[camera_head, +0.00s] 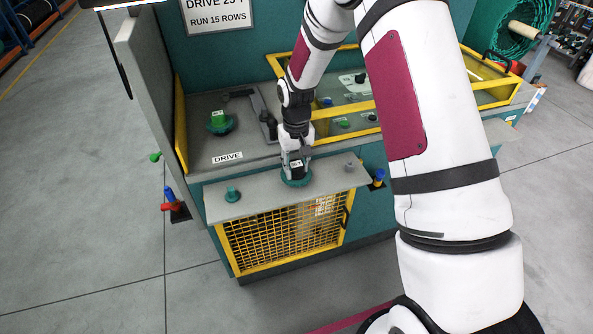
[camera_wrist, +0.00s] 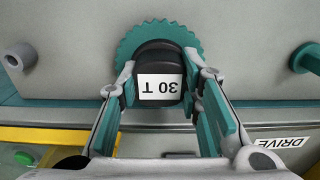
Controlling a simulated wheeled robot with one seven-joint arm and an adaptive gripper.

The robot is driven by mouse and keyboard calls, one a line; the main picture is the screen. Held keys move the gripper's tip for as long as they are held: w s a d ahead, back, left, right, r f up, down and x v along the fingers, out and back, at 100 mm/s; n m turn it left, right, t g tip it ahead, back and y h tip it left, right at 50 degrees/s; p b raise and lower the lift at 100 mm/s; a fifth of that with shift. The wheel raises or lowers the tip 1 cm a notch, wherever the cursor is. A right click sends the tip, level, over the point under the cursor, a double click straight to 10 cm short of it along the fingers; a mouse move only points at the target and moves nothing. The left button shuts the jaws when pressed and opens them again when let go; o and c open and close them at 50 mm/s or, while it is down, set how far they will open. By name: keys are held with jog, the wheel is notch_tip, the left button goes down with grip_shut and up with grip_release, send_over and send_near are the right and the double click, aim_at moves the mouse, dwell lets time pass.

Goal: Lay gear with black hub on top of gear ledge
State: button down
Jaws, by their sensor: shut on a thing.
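The gear with the black hub (camera_wrist: 126,50) has a green toothed rim and a white "30 T" label on its hub (camera_wrist: 160,62) in the wrist view. In the head view the gear (camera_head: 296,181) is at the grey gear ledge (camera_head: 255,202), between two short pegs. My gripper (camera_wrist: 165,95) is shut on the black hub, one finger on each side. In the head view my gripper (camera_head: 295,165) points down at the ledge. The gear's underside is hidden, so I cannot tell whether it touches the ledge.
A green peg (camera_head: 232,194) stands on the ledge's left and a grey peg (camera_head: 350,166) on its right. Behind are a green-hubbed gear (camera_head: 220,122) on the machine deck and a yellow-framed bay (camera_head: 330,116). A yellow mesh guard (camera_head: 285,235) is below the ledge.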

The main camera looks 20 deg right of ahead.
jog(key=shift+f, duration=1)
jog(key=shift+f, duration=0.15)
jog(key=c, duration=1.2)
grip_release()
jog(key=shift+o, duration=0.2)
